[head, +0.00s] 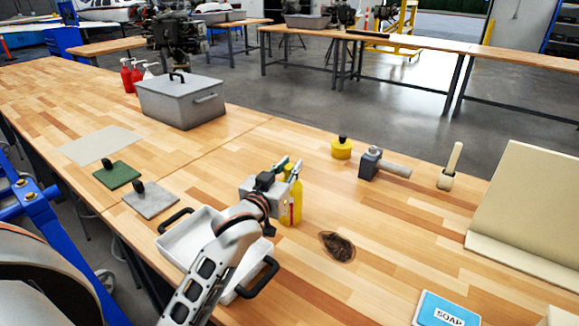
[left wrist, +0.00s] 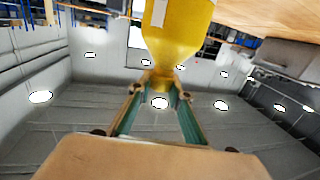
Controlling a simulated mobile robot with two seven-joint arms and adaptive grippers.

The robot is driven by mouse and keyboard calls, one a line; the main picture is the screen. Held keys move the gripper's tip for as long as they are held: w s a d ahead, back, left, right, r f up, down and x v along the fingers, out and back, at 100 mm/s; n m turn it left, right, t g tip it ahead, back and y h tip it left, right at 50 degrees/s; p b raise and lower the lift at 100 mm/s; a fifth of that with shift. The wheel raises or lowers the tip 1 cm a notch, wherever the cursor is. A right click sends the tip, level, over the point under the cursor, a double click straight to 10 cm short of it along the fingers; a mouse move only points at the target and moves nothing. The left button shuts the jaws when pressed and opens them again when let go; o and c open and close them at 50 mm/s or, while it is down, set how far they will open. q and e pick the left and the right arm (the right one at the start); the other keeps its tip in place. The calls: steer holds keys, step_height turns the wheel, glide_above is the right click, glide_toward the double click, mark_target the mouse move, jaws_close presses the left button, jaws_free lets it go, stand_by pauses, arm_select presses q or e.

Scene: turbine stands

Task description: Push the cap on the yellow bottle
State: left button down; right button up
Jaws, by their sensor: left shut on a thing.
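The yellow bottle (head: 292,207) stands upright on the wooden table, right of the white tray, partly behind my left gripper. My left gripper (head: 287,168) is at the top of the bottle, with its green fingers beside the neck. In the left wrist view, which is upside down, the bottle (left wrist: 178,35) tapers down to a narrow yellow tip between the fingertips of the left gripper (left wrist: 160,86). The gripper is shut on this top end. I cannot make out a separate cap from the neck. My right gripper is not in view.
A white tray (head: 180,248) with black handles lies under my left arm. A grey lidded box (head: 180,104) stands behind. Table between them is clear.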

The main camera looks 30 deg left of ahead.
mark_target(287, 172)
arm_select(q)
steer(key=shift+f, duration=0.35)
steer(key=shift+s+f, duration=0.1)
steer(key=shift+f, duration=0.2)
steer(key=c, duration=1.8)
jaws_free()
steer(key=shift+r, duration=0.1)
steer(key=shift+o, duration=0.9)
steer(key=shift+r, duration=0.15)
steer(key=shift+s+d+r, duration=0.15)
steer(key=shift+s, duration=1.55)
steer(key=shift+s+d+r, duration=0.1)
steer(key=shift+s, duration=1.6)
